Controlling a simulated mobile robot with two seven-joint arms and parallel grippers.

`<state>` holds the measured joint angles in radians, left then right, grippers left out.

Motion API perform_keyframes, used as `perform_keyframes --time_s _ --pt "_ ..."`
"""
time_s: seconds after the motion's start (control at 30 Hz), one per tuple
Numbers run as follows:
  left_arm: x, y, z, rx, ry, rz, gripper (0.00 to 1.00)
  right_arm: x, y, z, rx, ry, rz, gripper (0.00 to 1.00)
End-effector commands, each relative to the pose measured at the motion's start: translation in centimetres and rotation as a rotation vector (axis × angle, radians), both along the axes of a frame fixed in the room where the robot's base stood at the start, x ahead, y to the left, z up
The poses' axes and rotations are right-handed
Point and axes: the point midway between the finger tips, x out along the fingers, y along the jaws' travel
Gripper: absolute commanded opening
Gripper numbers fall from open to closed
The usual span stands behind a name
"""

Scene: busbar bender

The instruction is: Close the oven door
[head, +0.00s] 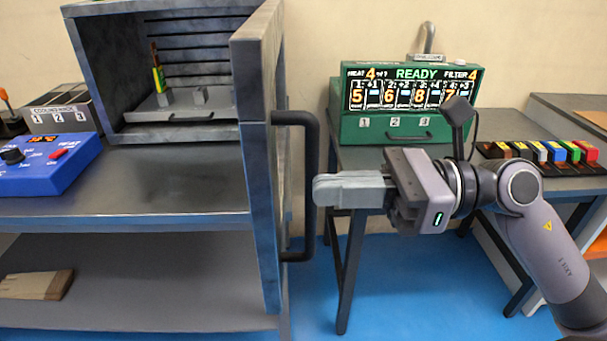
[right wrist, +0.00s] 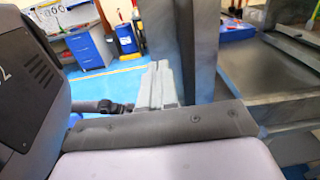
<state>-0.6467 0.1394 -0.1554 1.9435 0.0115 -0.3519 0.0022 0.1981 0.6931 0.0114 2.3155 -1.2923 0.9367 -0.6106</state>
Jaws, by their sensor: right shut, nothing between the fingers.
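The oven (head: 155,10) is a grey-blue metal box on the bench at the left. Its door (head: 262,180) stands open, swung out toward me and seen nearly edge-on. A dark bar handle (head: 311,180) sits on the door's right-hand face. My right gripper (head: 318,190) is shut and empty, fingers pointing left. Its tips are at the handle in the head view; I cannot tell whether they touch. The fingers (right wrist: 157,85) also show in the right wrist view, beside a grey upright panel (right wrist: 202,50) that looks like the door. My left gripper is not in view.
A blue control box (head: 45,165) sits on the bench (head: 185,190) left of the door. A green display unit (head: 410,100) stands on the table behind my right gripper, with a rack of coloured blocks (head: 560,155) at its right. Blue floor (head: 400,270) is clear below.

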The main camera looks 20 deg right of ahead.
Motion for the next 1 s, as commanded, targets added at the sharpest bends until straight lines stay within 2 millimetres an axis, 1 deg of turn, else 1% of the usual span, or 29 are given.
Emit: perform_keyframes --time_s 0.03,0.1,0.2,0.33,0.5,1.0 --pt "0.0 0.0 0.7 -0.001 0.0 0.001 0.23 0.2 0.7 0.4 0.003 0.001 0.002 0.0" --pt "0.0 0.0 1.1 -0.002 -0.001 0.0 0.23 0.5 1.5 0.3 0.003 0.001 0.001 0.0" --pt "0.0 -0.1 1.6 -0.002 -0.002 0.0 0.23 0.8 2.5 0.3 0.004 0.002 0.001 0.0" --pt "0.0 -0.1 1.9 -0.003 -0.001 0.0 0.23 1.1 3.4 0.2 0.003 0.002 0.0 0.0" --pt "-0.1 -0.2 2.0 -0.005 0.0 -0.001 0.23 1.2 3.8 0.0 0.001 0.002 0.0 0.0" --pt "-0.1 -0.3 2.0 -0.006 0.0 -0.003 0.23 1.3 3.8 0.0 0.001 0.002 -0.002 0.0"
